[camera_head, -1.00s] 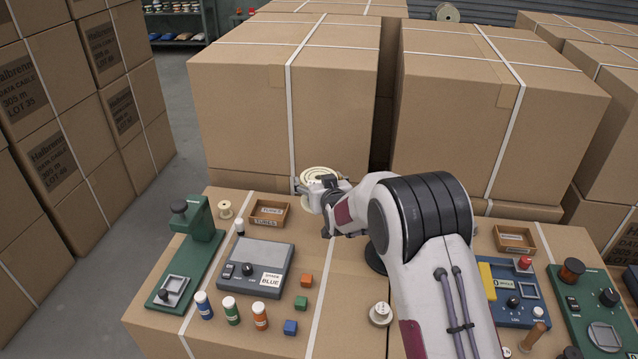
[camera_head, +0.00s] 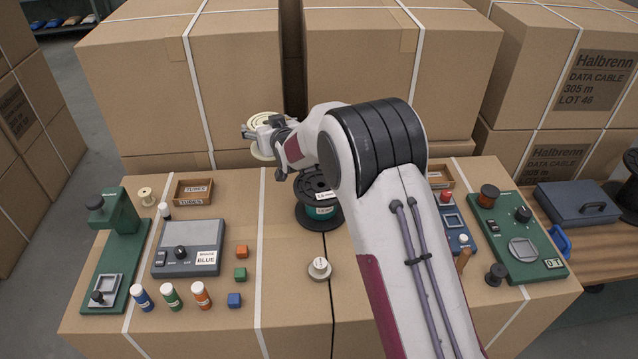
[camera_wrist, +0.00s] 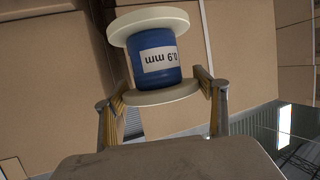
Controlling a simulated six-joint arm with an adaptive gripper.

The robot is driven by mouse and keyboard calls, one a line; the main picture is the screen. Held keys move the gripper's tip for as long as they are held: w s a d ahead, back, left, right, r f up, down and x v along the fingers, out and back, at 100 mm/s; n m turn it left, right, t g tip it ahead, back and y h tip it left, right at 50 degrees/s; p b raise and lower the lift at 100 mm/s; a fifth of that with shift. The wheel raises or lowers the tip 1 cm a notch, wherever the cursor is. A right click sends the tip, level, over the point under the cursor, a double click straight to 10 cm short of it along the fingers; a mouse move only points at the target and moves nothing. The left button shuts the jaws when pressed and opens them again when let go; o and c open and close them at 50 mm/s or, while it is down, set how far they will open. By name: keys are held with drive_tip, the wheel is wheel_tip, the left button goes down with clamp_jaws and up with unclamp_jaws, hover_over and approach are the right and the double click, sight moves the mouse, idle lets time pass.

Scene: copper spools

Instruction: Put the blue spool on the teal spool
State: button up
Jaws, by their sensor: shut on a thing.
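The blue spool has cream flanges and a blue winding (camera_wrist: 158,58) with a "0.9 mm" label, upside down in the wrist view. My gripper (camera_wrist: 161,97) is shut on its near cream flange. In the head view the spool's cream flange (camera_head: 264,119) shows beyond my gripper (camera_head: 260,138), raised in front of the large cartons. The teal spool (camera_head: 320,212) has black flanges and a teal winding. It stands upright on the carton top, lower and to the right of my gripper, partly hidden by my arm. It is not seen in the wrist view.
A cream knob-like piece (camera_head: 319,268) stands in front of the teal spool. Large cartons (camera_head: 240,70) wall the back.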

drive_tip(key=s+d+r, duration=0.2)
drive_tip(key=d+r, duration=0.2)
drive_tip(key=d, duration=0.3)
drive_tip(key=s+d+r, duration=0.1)
drive_tip(key=d+r, duration=0.3)
drive_tip(key=d, duration=0.2)
drive_tip(key=s+f+n+y, duration=0.1)
drive_tip(key=s+f, duration=0.1)
drive_tip(key=s, duration=0.5)
drive_tip(key=shift+s+d+g+y, duration=0.2)
drive_tip(key=shift+s+g+y, duration=0.1)
drive_tip(key=shift+s, duration=0.05)
drive_tip(key=shift+f, duration=0.1)
wheel_tip(320, 180, down, 6)
drive_tip(key=shift+f, duration=0.2)
drive_tip(key=shift+f, duration=1.8)
